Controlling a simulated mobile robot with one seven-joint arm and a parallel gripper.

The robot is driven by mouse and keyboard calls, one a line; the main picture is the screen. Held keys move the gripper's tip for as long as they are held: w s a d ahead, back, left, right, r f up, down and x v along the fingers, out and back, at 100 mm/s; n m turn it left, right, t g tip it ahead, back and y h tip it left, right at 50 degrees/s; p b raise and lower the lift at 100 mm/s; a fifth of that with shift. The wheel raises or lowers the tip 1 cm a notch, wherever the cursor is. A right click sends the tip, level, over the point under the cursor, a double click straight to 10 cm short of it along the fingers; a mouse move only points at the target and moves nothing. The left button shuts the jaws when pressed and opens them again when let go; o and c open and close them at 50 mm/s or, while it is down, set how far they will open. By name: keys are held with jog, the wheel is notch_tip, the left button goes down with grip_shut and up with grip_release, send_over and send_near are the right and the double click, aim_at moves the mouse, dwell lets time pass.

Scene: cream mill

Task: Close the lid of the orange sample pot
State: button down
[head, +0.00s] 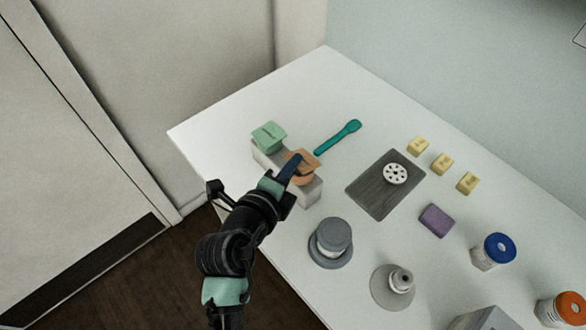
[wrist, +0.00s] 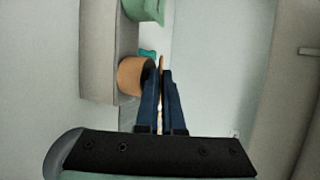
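The orange sample pot (head: 298,179) sits in a pale grey block at the table's left side. Its orange lid (head: 311,157) stands raised from the pot, and in the wrist view the lid (wrist: 161,62) shows nearly edge-on, beside the pot's open dark mouth. The pot (wrist: 131,76) is left of my fingers there. My gripper (head: 293,160) reaches over the pot, its dark blue fingers close to the lid. In the wrist view the fingers (wrist: 165,75) look together, tips near the lid; whether they touch it is unclear.
A green pot (head: 268,136) stands at the far end of the same grey block (head: 308,194). A teal spoon (head: 338,136) lies behind. A dark board (head: 375,197) with a white holed disc, grey weights (head: 331,240) and jars stand to the right. The table's left edge is near my arm.

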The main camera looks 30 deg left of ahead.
dwell(0.4)
jog(key=c, duration=1)
grip_release()
jog(key=shift+c, duration=0.2)
